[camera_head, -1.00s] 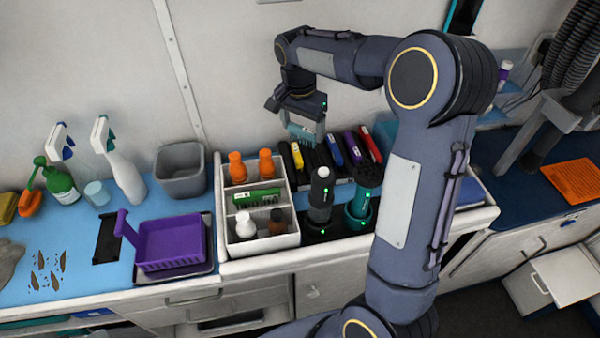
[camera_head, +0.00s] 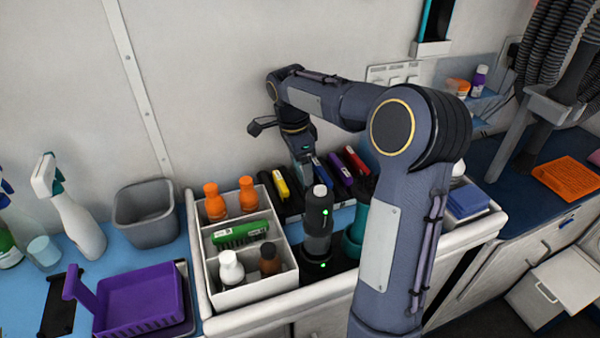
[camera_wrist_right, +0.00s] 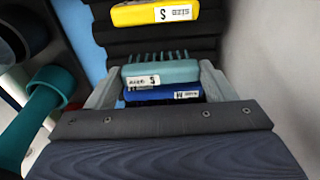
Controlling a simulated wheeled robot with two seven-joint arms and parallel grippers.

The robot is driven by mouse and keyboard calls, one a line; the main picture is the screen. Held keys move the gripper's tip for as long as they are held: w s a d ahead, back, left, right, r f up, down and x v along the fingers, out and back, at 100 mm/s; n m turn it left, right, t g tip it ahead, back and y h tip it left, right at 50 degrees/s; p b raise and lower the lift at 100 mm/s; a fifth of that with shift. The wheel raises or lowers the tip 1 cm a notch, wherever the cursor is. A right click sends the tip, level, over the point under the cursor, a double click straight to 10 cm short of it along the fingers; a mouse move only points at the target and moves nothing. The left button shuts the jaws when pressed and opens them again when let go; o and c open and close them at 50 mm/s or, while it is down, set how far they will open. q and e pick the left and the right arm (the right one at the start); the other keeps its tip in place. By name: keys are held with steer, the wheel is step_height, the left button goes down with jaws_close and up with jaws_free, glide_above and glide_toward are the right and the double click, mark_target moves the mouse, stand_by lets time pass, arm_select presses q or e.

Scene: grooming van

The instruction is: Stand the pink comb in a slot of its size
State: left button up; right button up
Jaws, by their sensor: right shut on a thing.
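No comb in view is clearly pink. My right gripper (camera_head: 304,170) is shut on a teal comb (camera_wrist_right: 162,73) with a size S label, its teeth pointing away from the wrist camera. It is low over the black comb rack (camera_wrist_right: 160,42), between the yellow comb (camera_head: 280,184) and the blue comb (camera_head: 320,173). In the wrist view the yellow comb (camera_wrist_right: 155,13) and the blue comb (camera_wrist_right: 163,94) lie on either side of it. Whether the teal comb's teeth are inside a slot I cannot tell. My left gripper is not in view.
A purple comb (camera_head: 340,176) and a red comb (camera_head: 357,161) stand further right in the rack. A dark clipper (camera_head: 318,222) stands in front. A white divided caddy (camera_head: 207,275) with bottles and a green brush is at left. The wall is close behind.

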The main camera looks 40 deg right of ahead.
step_height(320, 180, down, 3)
steer(key=shift+r, duration=0.2)
steer(key=shift+f, duration=0.15)
steer(key=o, duration=1)
steer(key=shift+o, duration=0.2)
step_height(320, 180, up, 12)
steer(key=a+p, duration=0.1)
steer(key=shift+w+a+p, duration=0.2)
steer(key=shift+w+p, duration=0.05)
steer(key=shift+p, duration=0.15)
